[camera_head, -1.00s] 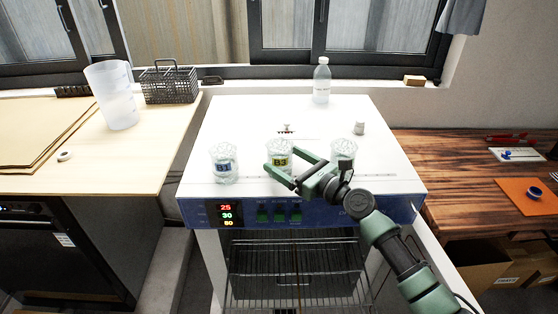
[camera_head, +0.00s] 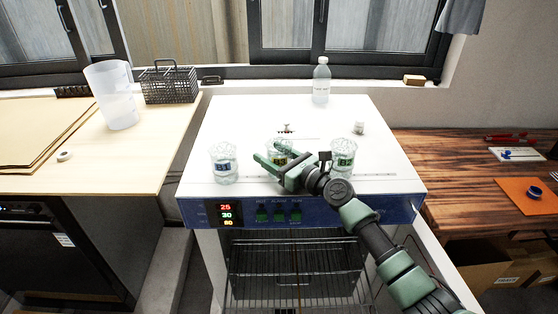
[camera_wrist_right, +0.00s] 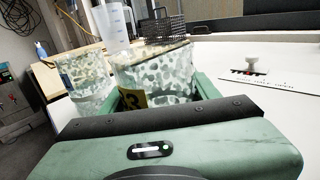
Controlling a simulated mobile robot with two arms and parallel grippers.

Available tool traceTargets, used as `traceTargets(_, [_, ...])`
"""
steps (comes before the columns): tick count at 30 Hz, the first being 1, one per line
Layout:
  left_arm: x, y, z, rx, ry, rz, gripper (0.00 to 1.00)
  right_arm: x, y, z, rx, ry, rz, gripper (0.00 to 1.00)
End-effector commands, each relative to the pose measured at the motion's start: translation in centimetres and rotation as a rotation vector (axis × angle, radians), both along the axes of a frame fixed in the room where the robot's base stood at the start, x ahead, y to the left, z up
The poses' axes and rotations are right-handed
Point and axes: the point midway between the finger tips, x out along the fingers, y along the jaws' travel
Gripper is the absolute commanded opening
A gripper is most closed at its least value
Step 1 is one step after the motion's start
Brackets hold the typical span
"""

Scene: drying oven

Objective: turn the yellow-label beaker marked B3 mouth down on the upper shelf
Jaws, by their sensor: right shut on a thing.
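The yellow-label beaker B3 (camera_head: 279,147) stands on top of the white oven, between the other two beakers. Its upper part shows in the head view; my gripper covers the rest. In the right wrist view the beaker (camera_wrist_right: 155,75) sits between the fingers, part of its yellow label visible. My right gripper (camera_head: 277,160) is shut on it. The upper shelf (camera_head: 300,240) is a wire rack in the oven chamber below, behind the open front. My left gripper is not in view.
Beaker B1 (camera_head: 224,163) with a blue label stands to the left, and beaker B2 (camera_head: 343,158) with a green label close to the right, beside my wrist.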

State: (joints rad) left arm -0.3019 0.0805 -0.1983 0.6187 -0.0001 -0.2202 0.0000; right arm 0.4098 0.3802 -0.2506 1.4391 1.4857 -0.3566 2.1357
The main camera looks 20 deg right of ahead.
Motion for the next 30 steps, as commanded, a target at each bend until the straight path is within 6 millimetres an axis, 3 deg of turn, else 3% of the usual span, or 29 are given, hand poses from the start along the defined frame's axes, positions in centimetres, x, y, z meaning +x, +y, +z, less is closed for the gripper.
traceTargets(5, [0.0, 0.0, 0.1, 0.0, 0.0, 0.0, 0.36, 0.0, 0.0, 0.1, 0.0, 0.001, 0.0, 0.18])
traceTargets(11, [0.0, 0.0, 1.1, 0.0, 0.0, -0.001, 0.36, 0.0, 0.0, 1.7, 0.0, -0.001, 0.0, 0.18])
traceTargets(16, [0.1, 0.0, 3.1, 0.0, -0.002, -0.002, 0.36, 0.0, 0.0, 5.2, 0.0, -0.004, 0.001, 0.18])
traceTargets(21, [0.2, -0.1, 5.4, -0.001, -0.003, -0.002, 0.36, 0.0, 0.0, 10.4, 0.0, -0.007, 0.0, 0.18])
traceTargets(30, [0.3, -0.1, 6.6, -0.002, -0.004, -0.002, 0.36, 0.0, 0.1, 17.4, 0.001, -0.005, 0.001, 0.18])
